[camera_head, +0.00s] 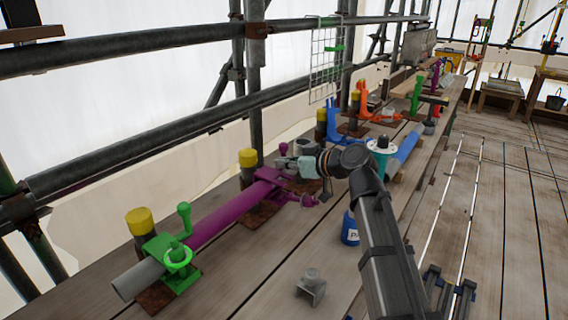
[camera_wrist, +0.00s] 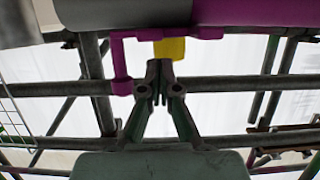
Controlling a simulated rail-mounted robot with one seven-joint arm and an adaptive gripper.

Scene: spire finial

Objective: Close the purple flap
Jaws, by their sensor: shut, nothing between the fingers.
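A purple clamp (camera_head: 268,178) sits around a long tube that is purple and, at the near end, grey (camera_head: 140,278). One purple part with a knob (camera_head: 283,148) stands up behind my gripper, and another purple arm (camera_head: 305,199) sticks out to the right. I cannot tell clearly which part is the flap. My gripper (camera_head: 282,163) is just above and beside the clamp.
A green clamp (camera_head: 178,258) holds the near end of the tube. Yellow-capped posts (camera_head: 248,158) line the back of the plank bench. A blue can (camera_head: 350,228) and a grey bracket (camera_head: 311,286) stand in front. Orange and blue fittings lie farther along; scaffold rails (camera_head: 130,135) run behind.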

